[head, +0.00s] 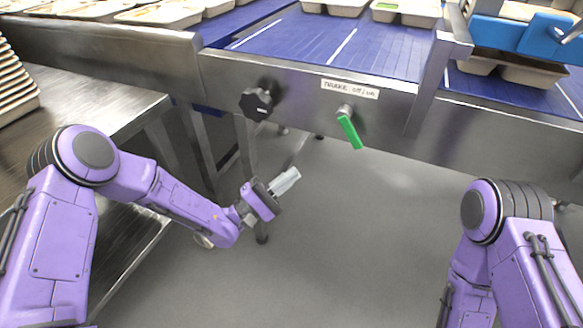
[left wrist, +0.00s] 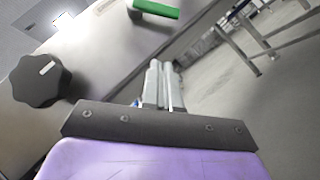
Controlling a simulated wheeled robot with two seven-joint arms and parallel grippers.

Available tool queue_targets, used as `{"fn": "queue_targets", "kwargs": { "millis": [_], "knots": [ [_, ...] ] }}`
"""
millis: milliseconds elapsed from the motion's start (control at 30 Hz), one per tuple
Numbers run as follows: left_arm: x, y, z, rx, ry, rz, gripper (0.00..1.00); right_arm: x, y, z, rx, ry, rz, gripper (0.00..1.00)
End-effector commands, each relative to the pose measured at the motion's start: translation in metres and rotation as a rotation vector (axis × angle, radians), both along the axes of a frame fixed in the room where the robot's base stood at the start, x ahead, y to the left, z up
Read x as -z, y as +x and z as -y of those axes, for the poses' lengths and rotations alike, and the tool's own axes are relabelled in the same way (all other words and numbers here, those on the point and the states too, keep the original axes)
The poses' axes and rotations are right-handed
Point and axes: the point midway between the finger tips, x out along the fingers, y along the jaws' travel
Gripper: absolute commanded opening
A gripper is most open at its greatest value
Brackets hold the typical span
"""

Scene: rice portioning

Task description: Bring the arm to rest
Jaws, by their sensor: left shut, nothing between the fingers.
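My left arm, purple, reaches in from the left in the head view. Its gripper (head: 285,181) is shut and empty, held in the open space in front of and below the conveyor's steel side. In the left wrist view the fingers of the left gripper (left wrist: 158,84) lie together with nothing between them. My right arm shows at the right edge of the head view, bent downward; its gripper is not in view.
The conveyor (head: 230,78) with its blue belt runs across the top, carrying several trays. A black knob (head: 257,104) and green-handled lever (head: 349,131) stick out from its side. A steel table (head: 90,105) with stacked trays (head: 14,85) stands at left. Grey floor (head: 340,240) is clear.

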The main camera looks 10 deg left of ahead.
Motion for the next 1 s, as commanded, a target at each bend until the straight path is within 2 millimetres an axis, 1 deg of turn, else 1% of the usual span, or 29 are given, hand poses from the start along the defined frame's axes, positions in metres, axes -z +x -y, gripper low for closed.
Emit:
{"fn": "queue_targets", "kwargs": {
  "millis": [200, 267, 300, 333, 367, 400, 467, 500, 567, 600, 667, 700, 767, 800, 833, 867, 900, 967, 1000],
  "knots": [
    [0.0, 0.0, 0.0, -0.013, 0.017, 0.022, 0.0, 0.0, 0.0, 0.0, 0.0, 0.0, 0.0, 0.0],
    [0.003, 0.001, 0.001, -0.051, 0.075, 0.077, 0.0, 0.0, 0.0, 0.0, 0.0, 0.0, 0.0, 0.0],
    [0.008, 0.006, -0.001, -0.12, 0.14, 0.114, 0.0, 0.0, 0.0, 0.0, 0.0, 0.0, 0.0, 0.0],
    [0.016, 0.009, -0.003, -0.189, 0.206, 0.13, 0.0, 0.0, 0.0, 0.0, 0.0, 0.0, 0.0, 0.0],
    [0.029, 0.011, -0.008, -0.264, 0.29, 0.133, 0.0, 0.0, 0.0, 0.0, 0.0, 0.0, 0.0, 0.0],
    [0.051, 0.011, -0.015, -0.354, 0.42, 0.12, 0.0, 0.0, 0.0, 0.0, 0.0, 0.0, 0.0, 0.0],
    [0.092, 0.002, -0.027, -0.449, 0.645, 0.075, 0.0, 0.0, 0.0, 0.0, 0.0, 0.0, 0.0, 0.0],
    [0.123, -0.011, -0.037, -0.485, 0.806, 0.033, 0.0, 0.0, 0.0, 0.0, 0.0, 0.0, 0.0, 0.0],
    [0.167, -0.036, -0.056, -0.5, 1.042, -0.036, 0.0, 0.0, 0.0, 0.0, 0.0, 0.0, 0.0, 0.0],
    [0.192, -0.057, -0.07, -0.489, 1.189, -0.084, 0.0, 0.0, 0.0, 0.0, 0.0, 0.0, 0.0, 0.0],
    [0.226, -0.093, -0.092, -0.446, 1.394, -0.157, 0.0, 0.0, 0.0, 0.0, 0.0, 0.0, 0.0, 0.0],
    [0.243, -0.116, -0.107, -0.408, 1.513, -0.202, 0.0, 0.0, 0.0, 0.0, 0.0, 0.0, 0.0, 0.0],
    [0.262, -0.15, -0.128, -0.346, 1.662, -0.266, 0.0, 0.0, 0.0, 0.0, 0.0, 0.0, 0.0, 0.0],
    [0.271, -0.172, -0.142, -0.304, 1.748, -0.309, 0.0, 0.0, 0.0, 0.0, 0.0, 0.0, 0.0, 0.0],
    [0.276, -0.187, -0.151, -0.273, 1.805, -0.338, 0.0, 0.0, 0.0, 0.0, 0.0, 0.0, 0.0, 0.0],
    [0.281, -0.202, -0.16, -0.244, 1.857, -0.368, 0.0, 0.0, 0.0, 0.0, 0.0, 0.0, 0.0, 0.0],
    [0.285, -0.221, -0.173, -0.205, 1.92, -0.409, 0.0, 0.0, 0.0, 0.0, 0.0, 0.0, 0.0, 0.0],
    [0.288, -0.249, -0.189, -0.151, 2.001, -0.468, 0.0, 0.0, 0.0, 0.0, 0.0, 0.0, 0.0, 0.0],
    [0.289, -0.267, -0.2, -0.121, 2.049, -0.511, 0.0, 0.0, 0.0, 0.0, 0.0, 0.0, 0.0, 0.0]
  ]
}}
